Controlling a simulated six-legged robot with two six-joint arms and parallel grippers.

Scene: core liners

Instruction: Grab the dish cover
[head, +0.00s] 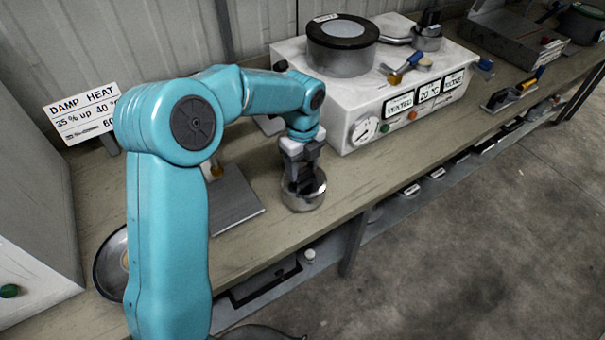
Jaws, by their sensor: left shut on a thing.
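A round, shiny metal dish cover (304,196) is on or just above the wooden bench, in front of the white machine; I cannot tell if it touches the bench. My left gripper (303,180) points down over it, at the end of my teal arm. The gripper is shut on the cover's upper middle, and its dark fingers hide that part. My right gripper is not in view.
A white machine (350,95) with a dial stands behind the gripper, with a dark-topped round pot (342,48) on it. A grey plate (232,198) lies left of the cover. A round pan (108,262) is partly hidden by my arm. The bench's front edge is close.

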